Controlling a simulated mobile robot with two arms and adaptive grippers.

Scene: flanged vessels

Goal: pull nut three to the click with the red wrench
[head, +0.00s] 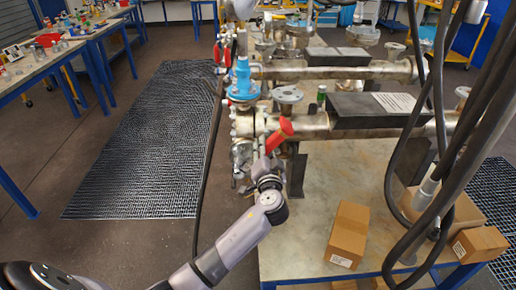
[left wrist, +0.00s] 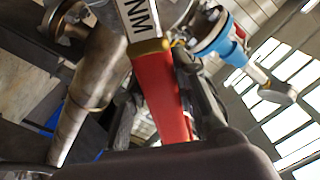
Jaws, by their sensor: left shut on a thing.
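The red wrench (head: 280,135) is in my left gripper (head: 264,168), at the near left end of the front metal vessel (head: 325,122). In the left wrist view the red wrench (left wrist: 163,95) runs up the middle, with a white label reading NM above a brass-coloured collar. A dark finger of my left gripper stands along its right side. The vessel's bolted end flange (head: 241,155) is partly hidden behind the gripper and wrench. I cannot make out which nut is number three or whether the wrench sits on one. My right gripper is not in view.
A blue valve (head: 243,82) stands above the flange, close to the wrench; it also shows in the left wrist view (left wrist: 222,38). Cardboard boxes (head: 347,232) lie on the vessel table (head: 290,240). Dark hoses hang at the right. The floor mat (head: 150,140) at left is clear.

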